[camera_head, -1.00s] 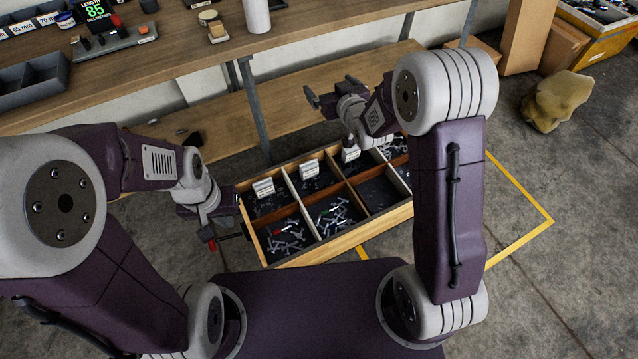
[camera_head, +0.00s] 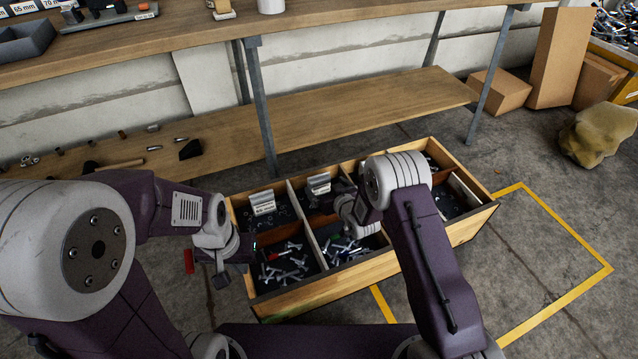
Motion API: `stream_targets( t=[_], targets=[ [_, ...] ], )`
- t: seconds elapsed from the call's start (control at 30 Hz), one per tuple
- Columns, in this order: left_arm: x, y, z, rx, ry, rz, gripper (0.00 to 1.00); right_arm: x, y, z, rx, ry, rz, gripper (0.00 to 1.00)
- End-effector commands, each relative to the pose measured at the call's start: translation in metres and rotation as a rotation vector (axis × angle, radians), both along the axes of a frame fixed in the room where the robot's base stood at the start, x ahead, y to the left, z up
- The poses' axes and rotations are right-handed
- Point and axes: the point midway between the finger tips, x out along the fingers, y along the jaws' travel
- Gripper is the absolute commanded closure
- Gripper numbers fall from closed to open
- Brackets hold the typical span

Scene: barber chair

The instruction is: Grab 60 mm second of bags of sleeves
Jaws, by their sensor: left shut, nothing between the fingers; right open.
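A wooden crate (camera_head: 330,289) divided into compartments stands on the floor in the middle. White label cards (camera_head: 262,202) stand in its back row, their text unreadable. Loose metal pieces (camera_head: 285,265) lie in the front left compartment, and more lie in the one to its right. I cannot make out any bag of sleeves or a 60 mm mark. My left gripper (camera_head: 215,270) is shut and empty, just left of the crate. My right gripper (camera_head: 328,208) is open, low over the crate's middle compartments; its fingers are partly hidden and contact cannot be told.
A workbench (camera_head: 350,20) with a lower shelf (camera_head: 330,108) runs behind the crate. A bench leg (camera_head: 262,110) stands close behind it. Cardboard boxes (camera_head: 560,60) and a tan lump (camera_head: 598,135) are at the right. Yellow-marked floor right of the crate is clear.

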Motion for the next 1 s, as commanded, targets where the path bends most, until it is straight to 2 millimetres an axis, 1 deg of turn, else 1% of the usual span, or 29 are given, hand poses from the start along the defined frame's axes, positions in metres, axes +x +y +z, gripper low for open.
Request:
stream_targets(
  t=[0.03,0.07,0.23,0.27,0.4,0.5,0.63,0.8,0.83,0.87,0.9,0.97,1.0],
  targets=[
    [0.000,0.000,-0.014,0.000,-0.001,0.000,1.00,0.007,0.003,-0.009,0.001,-0.004,0.000,0.02],
    [0.000,0.000,-0.017,0.000,0.000,0.000,1.00,0.010,0.004,-0.011,0.001,-0.004,0.000,0.02],
    [0.000,0.000,-0.019,0.000,0.001,0.000,1.00,0.016,0.007,-0.009,0.001,-0.002,0.000,0.02],
    [0.000,0.000,-0.022,0.000,0.001,0.000,1.00,0.018,0.007,-0.011,0.000,-0.002,0.000,0.02],
    [0.000,0.000,-0.051,0.000,0.001,0.000,1.00,0.037,0.016,-0.026,0.002,-0.006,0.001,0.02],
    [0.000,0.000,-0.062,0.000,0.001,0.000,1.00,0.051,0.022,-0.030,0.001,-0.005,0.002,0.02],
    [0.000,0.000,-0.065,0.000,0.001,0.000,1.00,0.059,0.026,-0.030,0.000,-0.002,0.001,0.02],
    [0.000,0.000,-0.063,0.000,0.001,0.000,1.00,0.060,0.026,-0.028,0.001,-0.001,0.001,0.02],
    [0.000,0.000,-0.063,0.000,0.001,0.000,1.00,0.060,0.026,-0.028,0.000,-0.001,0.000,0.05],
    [0.000,0.000,-0.063,0.000,0.001,0.000,1.00,0.059,0.026,-0.028,0.000,-0.001,0.000,0.13],
    [0.000,0.000,-0.063,0.000,0.001,0.000,1.00,0.059,0.026,-0.028,0.000,-0.001,0.000,0.24],
    [0.000,0.000,-0.063,0.000,0.001,0.000,1.00,0.059,0.026,-0.028,0.000,-0.001,0.000,0.41],
    [0.000,0.000,-0.063,0.000,0.001,0.000,1.00,0.059,0.026,-0.028,0.000,-0.001,0.000,0.52]
  ],
)
